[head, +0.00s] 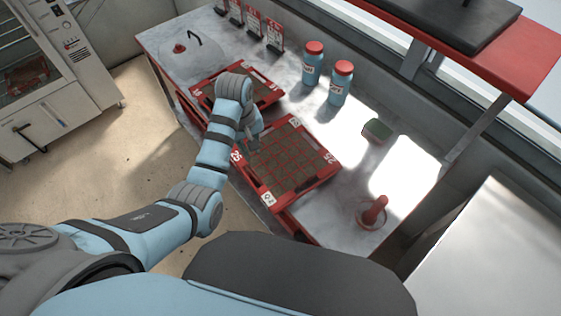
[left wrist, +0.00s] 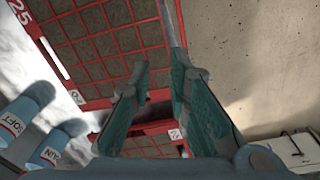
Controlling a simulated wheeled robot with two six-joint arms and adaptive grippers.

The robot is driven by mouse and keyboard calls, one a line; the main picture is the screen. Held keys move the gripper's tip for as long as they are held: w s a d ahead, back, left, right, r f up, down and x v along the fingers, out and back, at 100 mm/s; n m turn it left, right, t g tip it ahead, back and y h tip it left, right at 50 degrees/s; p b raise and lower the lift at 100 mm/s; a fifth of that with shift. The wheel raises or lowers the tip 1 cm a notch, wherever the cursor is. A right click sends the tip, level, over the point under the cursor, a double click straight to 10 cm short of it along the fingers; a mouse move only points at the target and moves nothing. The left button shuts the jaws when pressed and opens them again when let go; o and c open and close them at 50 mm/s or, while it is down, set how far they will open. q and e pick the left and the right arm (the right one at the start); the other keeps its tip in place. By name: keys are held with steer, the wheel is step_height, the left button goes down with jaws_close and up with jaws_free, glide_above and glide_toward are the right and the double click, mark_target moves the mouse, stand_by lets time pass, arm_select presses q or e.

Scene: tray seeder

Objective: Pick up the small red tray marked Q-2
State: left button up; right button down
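A smaller red tray (head: 270,80) with dark soil cells lies toward the far left of the bench, partly hidden by my left arm. A red tray with a dark surface and a white label (left wrist: 175,134) also shows low between the fingers in the left wrist view; I cannot read its label. A larger red tray marked 25 (head: 311,184) lies nearer, and it fills the upper left of the left wrist view (left wrist: 78,105). My left gripper (head: 252,138) is over the bench by the larger tray's far left side. Its fingers (left wrist: 160,75) are apart, with nothing visibly held. My right gripper is out of view.
Two blue bottles with red caps (head: 313,65) (head: 341,85) stand at the bench's back. A clear dome (head: 190,55) is far left. A green-topped block (head: 378,130) and a red-handled tool (head: 374,212) lie right. A red shelf (head: 500,65) overhangs the back right.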

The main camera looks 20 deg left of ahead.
mark_target(248, 178)
arm_select(q)
steer(key=s+f+n+b, duration=0.1)
steer(key=f, duration=0.3)
steer(key=s+f+b, duration=0.1)
steer(key=f, duration=0.4)
steer(key=a+f+n+b, duration=0.1)
steer(key=f, duration=0.4)
steer(key=shift+s+a+f+n+g, duration=0.1)
steer(key=shift+s+n+g, duration=0.2)
steer(key=shift+s+g, duration=0.1)
jaws_close()
steer(key=shift+w, duration=0.15)
